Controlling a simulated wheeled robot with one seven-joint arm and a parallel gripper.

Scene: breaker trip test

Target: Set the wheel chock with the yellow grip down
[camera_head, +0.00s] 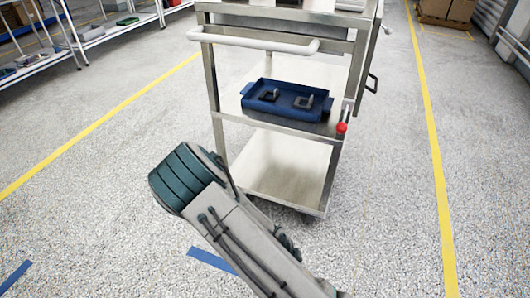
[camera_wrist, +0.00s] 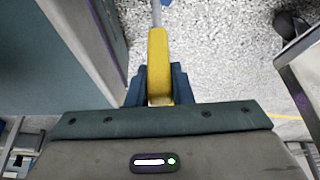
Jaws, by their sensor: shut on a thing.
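In the wrist view my gripper (camera_wrist: 158,88) is shut on a yellow grip (camera_wrist: 158,52), with one dark finger on each side of it. A thin grey rod runs on from the far end of the grip toward the top edge of the view. The chock's body is not visible in either view. Speckled floor shows beyond the grip. In the head view part of my arm shows at the bottom centre, and the gripper itself is out of sight.
A metal cart (camera_head: 272,123) stands ahead, with a blue tray (camera_head: 272,112) holding two dark pieces on its middle shelf. White shelving (camera_head: 110,30) lines the left. Yellow lines (camera_head: 432,130) and blue tape (camera_head: 212,260) mark the floor. Floor right of the cart is clear.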

